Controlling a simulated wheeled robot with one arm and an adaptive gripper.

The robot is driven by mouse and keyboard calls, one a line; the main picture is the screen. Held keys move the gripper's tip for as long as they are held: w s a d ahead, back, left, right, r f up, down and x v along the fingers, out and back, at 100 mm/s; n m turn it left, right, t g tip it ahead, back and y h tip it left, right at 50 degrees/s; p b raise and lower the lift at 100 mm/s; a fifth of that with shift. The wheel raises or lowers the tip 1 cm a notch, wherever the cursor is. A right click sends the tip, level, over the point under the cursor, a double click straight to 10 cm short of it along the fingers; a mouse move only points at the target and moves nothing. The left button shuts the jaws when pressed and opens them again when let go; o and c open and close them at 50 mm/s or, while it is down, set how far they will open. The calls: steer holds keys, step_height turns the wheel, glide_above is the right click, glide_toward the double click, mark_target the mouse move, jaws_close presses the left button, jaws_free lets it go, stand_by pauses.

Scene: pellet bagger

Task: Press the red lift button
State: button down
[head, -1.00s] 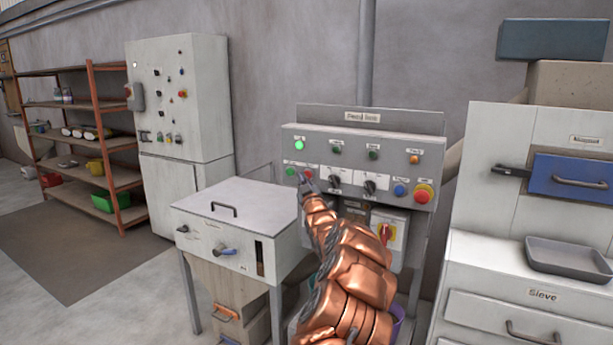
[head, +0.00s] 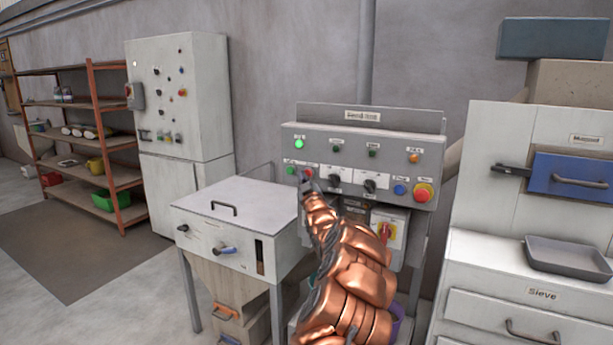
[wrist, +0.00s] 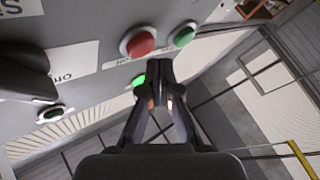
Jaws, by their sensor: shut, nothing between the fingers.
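The red button (head: 307,172) is on the lower left of the grey control panel, just right of a green button (head: 290,171). In the wrist view the red button (wrist: 138,42) is a round domed cap in a pale ring, with the green button (wrist: 183,34) to its right. My gripper (head: 306,182) is shut and empty, its tips close to the red button. In the wrist view the closed fingertips (wrist: 160,68) appear just below and right of the red cap, which is not covered. I cannot tell how far they are from the panel face.
A white cabinet (head: 235,210) stands left of my arm. A grey tray (head: 567,257) is at the right.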

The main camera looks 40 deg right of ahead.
steer(key=shift+d, duration=0.15)
stand_by(0.3)
steer(key=shift+w+d, duration=0.1)
steer(key=shift+d, duration=0.25)
steer(key=shift+w+d, duration=0.1)
steer(key=shift+d, duration=0.15)
stand_by(0.6)
steer(key=shift+a+b, duration=0.2)
steer(key=shift+b, duration=0.25)
steer(key=shift+s+a+b, duration=0.2)
steer(key=shift+a+b, duration=0.35)
steer(key=shift+b, duration=0.3)
steer(key=shift+f, duration=0.1)
